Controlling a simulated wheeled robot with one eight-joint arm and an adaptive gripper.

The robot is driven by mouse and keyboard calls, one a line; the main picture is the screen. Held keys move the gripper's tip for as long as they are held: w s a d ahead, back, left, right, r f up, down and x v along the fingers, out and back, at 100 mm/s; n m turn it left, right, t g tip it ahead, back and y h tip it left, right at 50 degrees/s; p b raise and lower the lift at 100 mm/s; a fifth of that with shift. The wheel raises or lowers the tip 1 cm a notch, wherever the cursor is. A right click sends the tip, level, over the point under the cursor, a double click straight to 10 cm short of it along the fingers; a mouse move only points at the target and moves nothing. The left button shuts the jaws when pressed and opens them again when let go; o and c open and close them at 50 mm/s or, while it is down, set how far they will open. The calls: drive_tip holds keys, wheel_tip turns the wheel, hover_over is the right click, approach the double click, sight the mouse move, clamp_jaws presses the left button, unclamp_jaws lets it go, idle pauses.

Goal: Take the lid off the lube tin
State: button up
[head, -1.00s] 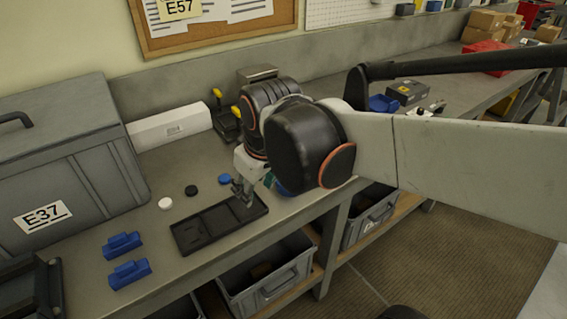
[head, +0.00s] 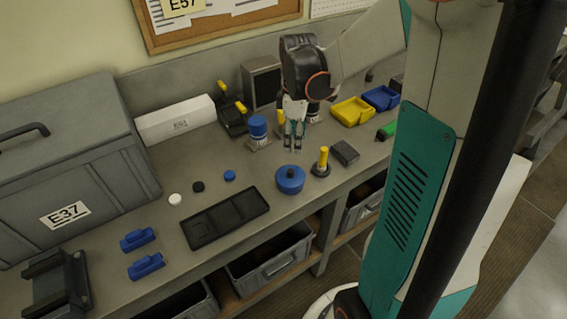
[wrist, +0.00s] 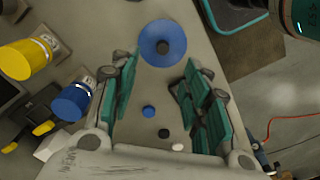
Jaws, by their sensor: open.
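The lube tin (head: 291,186) is a round blue tin near the bench's front edge. Its blue lid (head: 290,172) with a small dark knob is on it. In the wrist view the lid (wrist: 150,48) shows from above as a blue disc with a dark knob, just beyond my fingertips. My gripper (head: 294,143) is open and empty, fingers pointing down, above the bench behind the tin and apart from it. In the wrist view my gripper (wrist: 160,75) has its two teal-and-grey fingers spread wide.
A yellow peg on a round base (head: 323,161) and a dark block (head: 345,153) stand right of the tin. A blue cylinder (head: 258,127) stands to its left behind. A black tray (head: 226,217) lies left. Yellow (head: 352,111) and blue bins (head: 381,98) sit further right.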

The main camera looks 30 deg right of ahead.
drive_tip(key=b, duration=0.1)
hover_over(291, 171)
drive_tip(key=d, duration=0.1)
wheel_tip(291, 171, down, 6)
drive_tip(key=shift+w+f, duration=0.1)
drive_tip(key=f, duration=0.2)
drive_tip(key=a+f+b, duration=0.1)
drive_tip(key=f, duration=0.2)
drive_tip(key=shift+b, duration=0.3)
drive_tip(key=shift+f, duration=0.45)
clamp_jaws()
